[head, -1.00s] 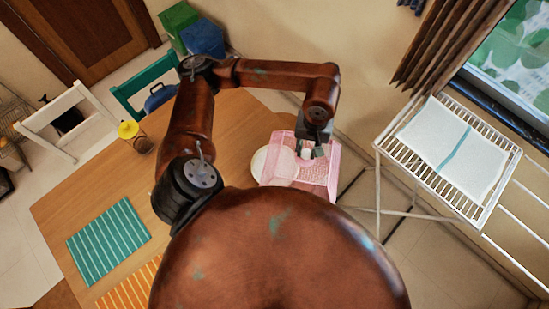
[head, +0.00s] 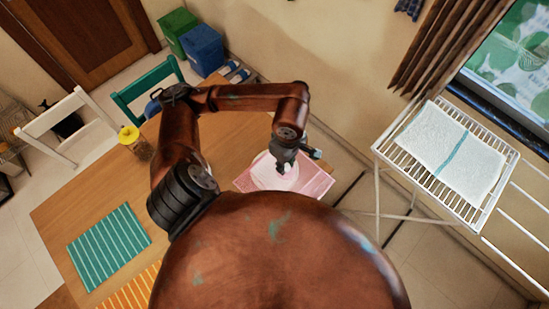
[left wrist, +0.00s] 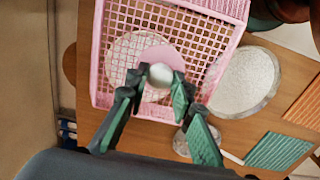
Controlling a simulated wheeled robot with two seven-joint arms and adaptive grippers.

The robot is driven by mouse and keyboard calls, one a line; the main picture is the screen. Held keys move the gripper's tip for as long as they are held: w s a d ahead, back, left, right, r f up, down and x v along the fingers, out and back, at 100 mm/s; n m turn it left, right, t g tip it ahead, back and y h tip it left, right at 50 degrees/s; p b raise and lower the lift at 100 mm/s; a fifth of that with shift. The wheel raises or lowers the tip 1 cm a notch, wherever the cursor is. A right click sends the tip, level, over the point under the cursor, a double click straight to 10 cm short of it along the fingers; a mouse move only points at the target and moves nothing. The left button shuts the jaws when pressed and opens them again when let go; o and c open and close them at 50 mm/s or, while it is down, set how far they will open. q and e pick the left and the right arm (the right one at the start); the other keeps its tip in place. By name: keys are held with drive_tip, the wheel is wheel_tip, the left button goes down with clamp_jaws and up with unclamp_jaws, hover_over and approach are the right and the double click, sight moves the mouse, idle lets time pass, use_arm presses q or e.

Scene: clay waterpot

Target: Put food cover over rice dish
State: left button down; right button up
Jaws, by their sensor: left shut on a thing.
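The pink mesh food cover (head: 318,183) is in my left gripper (head: 285,168). In the left wrist view the cover (left wrist: 214,32) fills the top middle, and the gripper fingers (left wrist: 155,88) are shut on its round white knob (left wrist: 160,75). In the head view I cannot make out the dish clearly. My right gripper is not in view.
The wooden table (head: 80,195) carries a green striped mat (head: 108,246), an orange striped mat (head: 130,292) and a yellow-topped jar (head: 130,136). A clear glass object (left wrist: 190,140) stands near the dish. Chairs stand behind, and a drying rack (head: 450,165) is at right.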

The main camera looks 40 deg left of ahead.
use_arm(q)
drive_tip(key=w+a+f, duration=0.1)
drive_tip(key=a+f, duration=0.3)
drive_tip(key=w+a+f, duration=0.1)
drive_tip(key=a, duration=0.1)
drive_tip(key=shift+w+a+f+p, duration=0.1)
drive_tip(key=shift+w+f+p, duration=0.2)
drive_tip(key=shift+f+p, duration=0.1)
drive_tip(key=f, duration=0.3)
drive_tip(key=a+f+p, duration=0.1)
drive_tip(key=shift+w+f, duration=0.25)
drive_tip(key=shift+w, duration=0.05)
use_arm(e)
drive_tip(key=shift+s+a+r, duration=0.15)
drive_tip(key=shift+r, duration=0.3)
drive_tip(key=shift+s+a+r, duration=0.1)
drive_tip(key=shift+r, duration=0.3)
use_arm(q)
drive_tip(key=shift+f+b, duration=0.5)
drive_tip(key=shift+b, duration=0.15)
drive_tip(key=c, duration=1.7)
unclamp_jaws()
drive_tip(key=shift+r, duration=0.1)
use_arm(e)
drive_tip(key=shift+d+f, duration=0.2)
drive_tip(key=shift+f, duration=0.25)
